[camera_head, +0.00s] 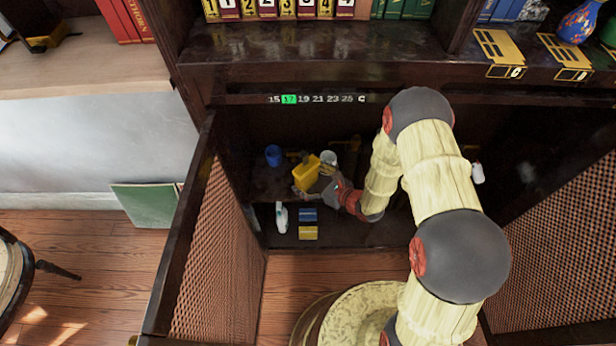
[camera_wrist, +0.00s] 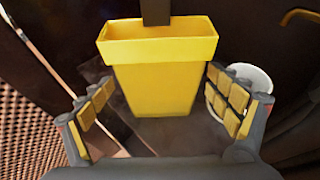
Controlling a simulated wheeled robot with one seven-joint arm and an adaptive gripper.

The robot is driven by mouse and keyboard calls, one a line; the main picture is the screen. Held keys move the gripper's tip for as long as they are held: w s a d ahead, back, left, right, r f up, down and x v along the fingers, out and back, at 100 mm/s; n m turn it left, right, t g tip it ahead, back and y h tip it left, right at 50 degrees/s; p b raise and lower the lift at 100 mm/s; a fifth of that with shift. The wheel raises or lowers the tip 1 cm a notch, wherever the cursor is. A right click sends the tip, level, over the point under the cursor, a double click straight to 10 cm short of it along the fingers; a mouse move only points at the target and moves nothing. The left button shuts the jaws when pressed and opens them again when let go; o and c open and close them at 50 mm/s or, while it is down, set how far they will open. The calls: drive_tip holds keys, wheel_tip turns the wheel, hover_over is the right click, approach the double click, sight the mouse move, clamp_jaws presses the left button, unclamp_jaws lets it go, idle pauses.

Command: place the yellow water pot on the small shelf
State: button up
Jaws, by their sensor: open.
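The yellow water pot (camera_head: 306,173) stands upright on the small shelf (camera_head: 262,188) inside the open cabinet. In the wrist view the pot (camera_wrist: 155,85) fills the middle, with its open top showing. My gripper (camera_head: 322,181) is at the pot's right side in the head view. In the wrist view my gripper (camera_wrist: 158,110) has its fingers spread on both sides of the pot, with gaps between pads and pot. The pot's underside contact with the shelf is hard to see.
A blue cup (camera_head: 273,155) and a white cup (camera_head: 328,158) stand near the pot. A white bottle (camera_head: 282,217), a blue block (camera_head: 307,214) and a yellow block (camera_head: 308,233) are on the cabinet floor below. The open left door (camera_head: 205,240) flanks the opening.

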drive_tip(key=p+v, duration=0.3)
drive_tip(key=v, duration=0.9)
drive_tip(key=s+a+r+n+g+y, duration=0.1)
drive_tip(key=s+a+r+n+g, duration=0.15)
drive_tip(key=r+n, duration=0.4)
drive_tip(key=s+a+r+n+g+y, duration=0.1)
drive_tip(key=s+a+r+n+g, duration=0.15)
drive_tip(key=r, duration=0.65)
drive_tip(key=s+a+r+n+g+y, duration=0.1)
drive_tip(key=a+r+n+g, duration=0.2)
drive_tip(key=r+n, duration=0.35)
drive_tip(key=s+d+r+n+t+h, duration=0.2)
drive_tip(key=s+d+r+n+h, duration=0.4)
drive_tip(key=d+r, duration=0.2)
drive_tip(key=s+d+r+n+t+h, duration=0.2)
drive_tip(key=s+d+r+n+h, duration=0.4)
drive_tip(key=r, duration=0.4)
drive_tip(key=shift+s+d+r, duration=0.2)
drive_tip(key=shift+s+d, duration=0.4)
drive_tip(key=shift+d, duration=0.6)
